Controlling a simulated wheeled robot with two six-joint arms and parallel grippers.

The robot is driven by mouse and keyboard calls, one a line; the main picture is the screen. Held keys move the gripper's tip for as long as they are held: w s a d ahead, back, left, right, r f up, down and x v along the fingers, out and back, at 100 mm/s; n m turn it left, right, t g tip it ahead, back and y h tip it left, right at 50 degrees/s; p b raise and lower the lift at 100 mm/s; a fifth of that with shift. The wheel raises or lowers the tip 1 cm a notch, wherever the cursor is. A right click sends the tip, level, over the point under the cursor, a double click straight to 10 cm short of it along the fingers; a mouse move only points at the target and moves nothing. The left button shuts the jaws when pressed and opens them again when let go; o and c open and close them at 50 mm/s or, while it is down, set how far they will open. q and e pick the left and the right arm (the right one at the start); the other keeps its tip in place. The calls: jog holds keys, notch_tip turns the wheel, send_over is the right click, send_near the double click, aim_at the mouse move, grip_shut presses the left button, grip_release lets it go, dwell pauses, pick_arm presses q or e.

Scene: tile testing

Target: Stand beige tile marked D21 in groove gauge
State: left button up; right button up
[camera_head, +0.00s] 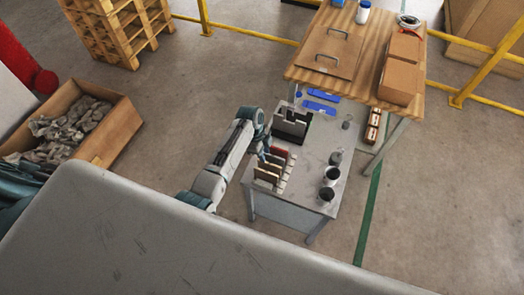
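Several upright tiles stand side by side in a pale rack on the left edge of the grey table. Among them are beige tiles (267,176) at the front and a dark red one (279,152) at the back. Markings such as D21 are too small to read. A dark slotted block with a pale upright part (291,124), possibly the groove gauge, stands behind the rack. My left gripper (266,152) is at the left side of the rack, close to the tiles. Its fingers are too small to tell whether they are open or hold anything. My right gripper is not in view.
The grey table (312,172) also bears dark cups (331,174) at the right and blue items (320,108) at the back. A wooden table (365,65) with boxes stands behind it.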

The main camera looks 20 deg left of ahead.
aim_at(268, 163)
pick_arm(q)
jog(key=shift+b+x, duration=0.8)
jog(key=shift+x, duration=0.4)
jog(key=shift+b+x, duration=1.45)
jog(key=shift+x, duration=0.85)
grip_shut()
jog(key=shift+r, duration=0.1)
